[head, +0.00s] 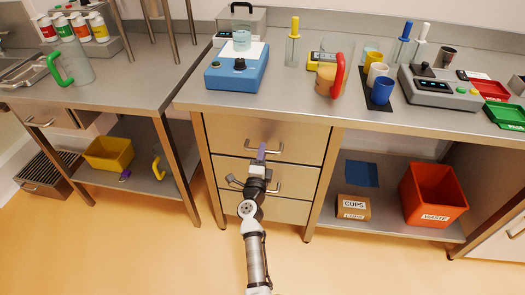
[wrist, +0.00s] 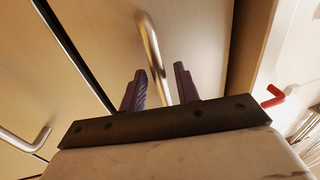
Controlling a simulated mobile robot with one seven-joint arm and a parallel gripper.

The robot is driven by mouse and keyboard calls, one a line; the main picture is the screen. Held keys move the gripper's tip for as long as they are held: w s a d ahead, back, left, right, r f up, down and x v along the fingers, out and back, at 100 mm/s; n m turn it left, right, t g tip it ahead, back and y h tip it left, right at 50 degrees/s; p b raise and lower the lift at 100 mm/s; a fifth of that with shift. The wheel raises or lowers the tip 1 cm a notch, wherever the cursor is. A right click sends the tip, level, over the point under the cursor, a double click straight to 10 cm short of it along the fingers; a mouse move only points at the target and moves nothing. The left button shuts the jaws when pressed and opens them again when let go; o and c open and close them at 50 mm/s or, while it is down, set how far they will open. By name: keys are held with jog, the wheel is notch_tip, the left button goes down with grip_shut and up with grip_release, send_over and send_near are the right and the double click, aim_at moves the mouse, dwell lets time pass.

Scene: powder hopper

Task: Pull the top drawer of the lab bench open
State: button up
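The top drawer (head: 300,137) of the lab bench has a pale front that looks flush with the bench, so it appears closed. Its metal bar handle (head: 279,149) is partly hidden by my gripper (head: 261,154). In the wrist view, the handle (wrist: 150,42) runs between the two purple fingers of my gripper (wrist: 159,88). The fingers are apart, one on each side of the bar, with a gap visible on both sides. I cannot tell whether either finger touches it.
The middle drawer's handle (head: 275,188) lies just below, partly behind my arm; it also shows in the wrist view (wrist: 28,140). The bench top (head: 340,112) overhangs the drawers. An orange waste bin (head: 430,195) stands on the shelf at right. The floor in front is clear.

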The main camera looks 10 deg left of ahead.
jog(key=shift+w+r, duration=0.1)
jog(key=shift+w, duration=0.45)
grip_shut()
jog(key=shift+s, duration=0.1)
